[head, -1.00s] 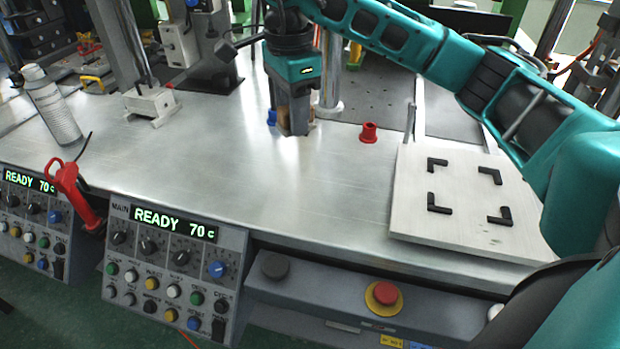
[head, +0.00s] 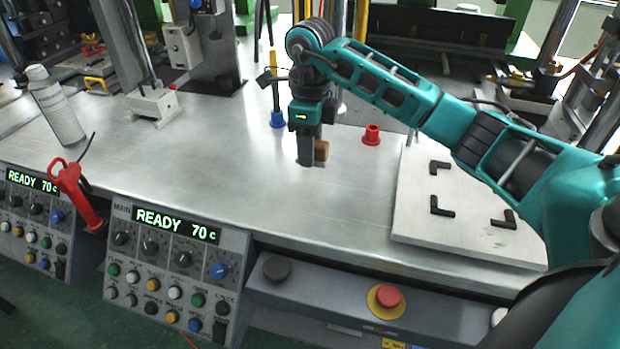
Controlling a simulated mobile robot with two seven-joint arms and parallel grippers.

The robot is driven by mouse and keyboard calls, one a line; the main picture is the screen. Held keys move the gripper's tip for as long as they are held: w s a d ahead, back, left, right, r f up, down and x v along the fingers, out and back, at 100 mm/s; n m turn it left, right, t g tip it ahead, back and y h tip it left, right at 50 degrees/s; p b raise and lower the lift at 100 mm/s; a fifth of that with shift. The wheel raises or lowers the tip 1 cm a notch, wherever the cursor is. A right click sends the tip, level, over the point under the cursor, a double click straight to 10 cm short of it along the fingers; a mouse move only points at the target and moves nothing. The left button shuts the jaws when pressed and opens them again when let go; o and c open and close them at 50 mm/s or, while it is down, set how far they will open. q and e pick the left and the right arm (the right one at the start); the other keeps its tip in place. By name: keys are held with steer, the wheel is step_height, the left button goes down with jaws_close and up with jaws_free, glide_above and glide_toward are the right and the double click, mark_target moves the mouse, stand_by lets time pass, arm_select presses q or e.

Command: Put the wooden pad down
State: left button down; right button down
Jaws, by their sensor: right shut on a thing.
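The wooden pad (head: 321,152) is a small brown block, seen at the right side of my right gripper (head: 308,158). My right gripper is shut on the pad and points down over the bare metal table (head: 230,185). The fingers hide part of the pad. I cannot tell whether the pad touches the table or hangs a little above it. My left gripper is not in view.
A blue piece (head: 278,118) and a red piece (head: 371,135) stand behind the gripper on either side. A pale board (head: 415,225) with black corner brackets lies to the right. Control panels (head: 165,265) line the front edge.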

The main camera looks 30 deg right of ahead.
mark_target(310, 189)
steer(key=shift+f, duration=3.8)
steer(key=c, duration=1.1)
jaws_free()
steer(key=shift+f+b, duration=0.2)
steer(key=shift+b, duration=0.1)
steer(key=o, duration=0.5)
steer(key=shift+r, duration=0.1)
steer(key=shift+r+p, duration=0.25)
steer(key=shift+p, duration=0.05)
step_height(310, 189, up, 12)
steer(key=shift+f, duration=0.1)
